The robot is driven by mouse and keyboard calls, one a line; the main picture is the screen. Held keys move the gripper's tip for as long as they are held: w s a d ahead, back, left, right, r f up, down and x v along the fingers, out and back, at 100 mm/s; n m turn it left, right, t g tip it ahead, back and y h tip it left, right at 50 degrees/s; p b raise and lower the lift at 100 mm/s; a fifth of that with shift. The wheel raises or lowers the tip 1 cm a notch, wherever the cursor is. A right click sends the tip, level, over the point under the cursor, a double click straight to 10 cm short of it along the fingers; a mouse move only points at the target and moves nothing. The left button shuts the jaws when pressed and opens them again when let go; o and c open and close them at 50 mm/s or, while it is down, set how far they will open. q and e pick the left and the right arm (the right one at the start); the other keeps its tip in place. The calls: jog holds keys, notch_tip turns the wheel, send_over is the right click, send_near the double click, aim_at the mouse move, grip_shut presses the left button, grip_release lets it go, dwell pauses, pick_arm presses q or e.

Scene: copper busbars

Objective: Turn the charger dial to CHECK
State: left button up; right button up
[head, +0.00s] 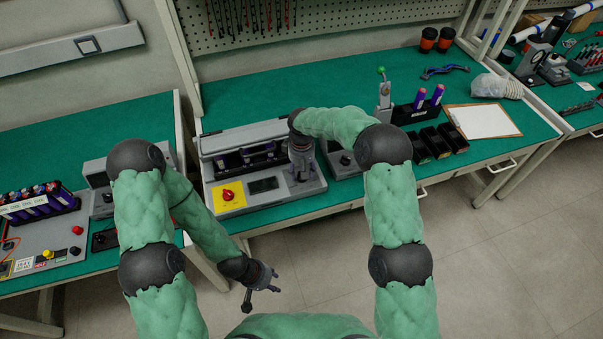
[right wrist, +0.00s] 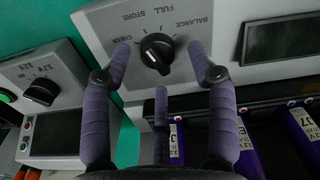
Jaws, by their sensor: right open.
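The charger (head: 240,203) is a grey unit on the green bench, with a screen and purple cells in its bay. Its black dial (right wrist: 157,50) has a white mark and printed CHECK, FULL, STORE and BALANCE labels around it. I cannot tell for sure which label the mark points at. My right gripper (head: 303,172) is over the charger's right end and hides the dial in the head view. In the right wrist view this gripper (right wrist: 158,57) is open, with fingers on both sides of the dial. My left gripper (head: 262,290) hangs open and empty in front of the bench.
A red knob on a yellow plate (head: 228,196) is at the charger's front left. A second grey device (right wrist: 55,70) with a black knob stands beside the charger. Black bins (head: 436,141) and a clipboard (head: 484,121) lie to the right. Floor is clear in front.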

jog(key=shift+f, duration=0.65)
jog(key=c, duration=1.1)
jog(key=shift+n, duration=0.4)
jog(key=n+p, duration=0.1)
jog(key=n, duration=0.1)
jog(key=shift+a+r+n, duration=0.1)
jog(key=shift+n, duration=0.2)
jog(key=shift+s+a+n+p, duration=0.1)
jog(key=shift+n+p, duration=0.6)
jog(key=shift+n, duration=1.6)
